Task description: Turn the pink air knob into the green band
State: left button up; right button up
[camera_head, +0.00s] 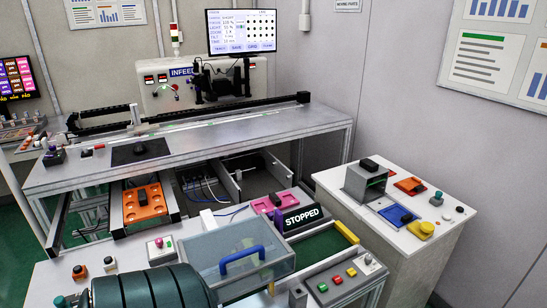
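The INFEED panel (180,88) at the back carries small dials and coloured marks, too small to read. A small box with a pink-red button (159,242) stands at the front, left of the clear-lidded box. A pink fixture (272,204) lies beside the STOPPED sign. Neither of my grippers shows in this view.
A long grey bench (240,133) with a black rail runs across the back, under a monitor (242,32). A clear-lidded box (215,262) with a blue handle and a STOPPED sign (302,218) stand in front. A white cabinet (340,184) with coloured parts is at right.

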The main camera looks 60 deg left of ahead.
aim_at(159, 242)
jog(key=j+u, duration=0.1)
jog(key=u, duration=2.25)
